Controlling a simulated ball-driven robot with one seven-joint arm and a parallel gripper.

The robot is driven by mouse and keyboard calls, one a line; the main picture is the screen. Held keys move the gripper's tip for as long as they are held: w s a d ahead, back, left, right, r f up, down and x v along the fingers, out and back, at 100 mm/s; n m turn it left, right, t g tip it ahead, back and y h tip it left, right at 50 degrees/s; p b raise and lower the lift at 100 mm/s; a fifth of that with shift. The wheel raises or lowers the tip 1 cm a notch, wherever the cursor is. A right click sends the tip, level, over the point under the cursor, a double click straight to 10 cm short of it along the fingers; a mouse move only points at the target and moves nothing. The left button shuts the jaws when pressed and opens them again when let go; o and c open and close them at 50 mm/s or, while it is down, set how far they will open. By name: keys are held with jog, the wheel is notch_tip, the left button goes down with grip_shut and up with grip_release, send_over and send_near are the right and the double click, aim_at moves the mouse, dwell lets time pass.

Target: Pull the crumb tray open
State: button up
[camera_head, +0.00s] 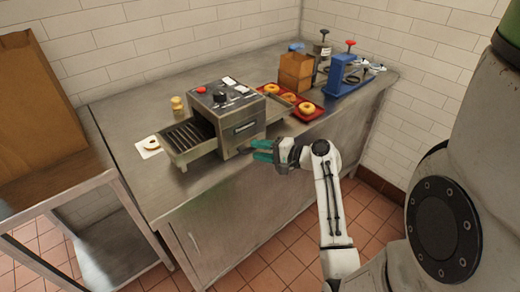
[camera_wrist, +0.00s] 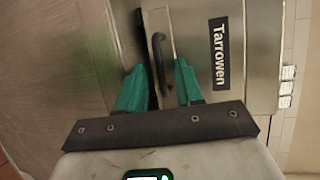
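The conveyor toaster (camera_head: 240,134) is a steel box on the counter with a red button and a dark knob on top. In the wrist view its front (camera_wrist: 255,45) carries a "Tarrowen" label. The crumb tray's dark bar handle (camera_wrist: 157,45) is beside the label, low on the front; the tray looks shut. My gripper (camera_head: 254,150) has teal fingers and is at the toaster's lower front. In the wrist view my gripper (camera_wrist: 160,66) is open, with the handle's line between its fingers. I cannot tell whether either finger touches it.
A steel counter (camera_head: 115,110) bears the toaster. A slatted conveyor feed (camera_head: 185,139) juts left, by a bagel on white paper (camera_head: 149,146). A red tray (camera_head: 309,115) with bagels, a brown box (camera_head: 296,70) and a blue device (camera_head: 345,75) stand right.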

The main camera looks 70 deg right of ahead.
jog(key=shift+w, duration=0.15)
jog(key=shift+c, duration=0.3)
grip_shut()
dwell(1.1)
